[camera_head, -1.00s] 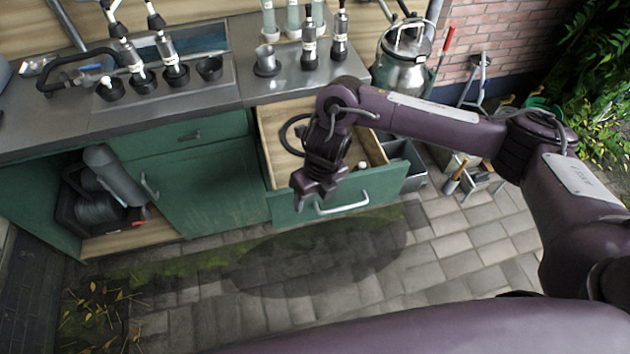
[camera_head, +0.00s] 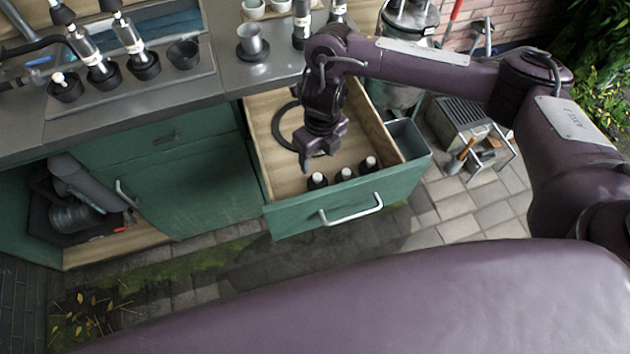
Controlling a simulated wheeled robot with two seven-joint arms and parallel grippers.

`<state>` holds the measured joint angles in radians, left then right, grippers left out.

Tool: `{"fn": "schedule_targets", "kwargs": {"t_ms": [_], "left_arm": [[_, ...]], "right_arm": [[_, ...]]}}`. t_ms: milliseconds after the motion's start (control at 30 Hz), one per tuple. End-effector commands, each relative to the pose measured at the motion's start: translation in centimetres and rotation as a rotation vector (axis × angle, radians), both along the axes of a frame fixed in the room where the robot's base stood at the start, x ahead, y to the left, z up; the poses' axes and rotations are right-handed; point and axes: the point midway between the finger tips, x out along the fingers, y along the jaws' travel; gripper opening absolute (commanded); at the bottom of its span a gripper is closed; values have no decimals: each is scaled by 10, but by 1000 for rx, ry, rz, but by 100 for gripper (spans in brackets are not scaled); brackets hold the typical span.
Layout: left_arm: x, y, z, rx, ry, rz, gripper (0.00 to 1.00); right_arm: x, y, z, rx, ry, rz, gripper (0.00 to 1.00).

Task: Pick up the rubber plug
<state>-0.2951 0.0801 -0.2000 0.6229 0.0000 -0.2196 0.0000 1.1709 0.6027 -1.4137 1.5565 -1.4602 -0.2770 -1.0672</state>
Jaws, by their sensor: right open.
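My right gripper (camera_head: 319,148) hangs over the open drawer (camera_head: 352,208), pointing down, open and with nothing seen between its fingers. Three small dark pieces with pale tops stand in a row inside the drawer near its front: a left one (camera_head: 317,181), a middle one (camera_head: 344,175) and a right one (camera_head: 369,165). I cannot tell whether one of them is the rubber plug. The gripper is just behind the left and middle ones, apart from them in the picture. A black ring (camera_head: 282,122) lies in the drawer, partly hidden by my right arm. My left gripper is not in view.
The steel counter (camera_head: 190,108) holds a metal cup (camera_head: 252,42) and several dark-based fittings. An open cabinet with a grey canister (camera_head: 78,183) is at the left. A metal churn (camera_head: 405,25) and a grey crate (camera_head: 462,118) stand right of the drawer.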

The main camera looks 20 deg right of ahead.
Motion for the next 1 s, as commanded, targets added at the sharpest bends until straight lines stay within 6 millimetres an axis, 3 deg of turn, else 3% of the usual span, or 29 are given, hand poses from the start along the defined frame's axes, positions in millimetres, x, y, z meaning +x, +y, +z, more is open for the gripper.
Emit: {"fn": "schedule_targets", "kwargs": {"t_ms": [33, 300, 1000], "left_arm": [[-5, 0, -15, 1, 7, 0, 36], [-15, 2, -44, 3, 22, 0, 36], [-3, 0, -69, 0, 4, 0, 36]], "right_arm": [[0, 0, -15, 0, 0, 0, 60], [0, 0, -43, 0, 0, 0, 60], [-1, 1, -120, 2, 1, -1, 60]]}}
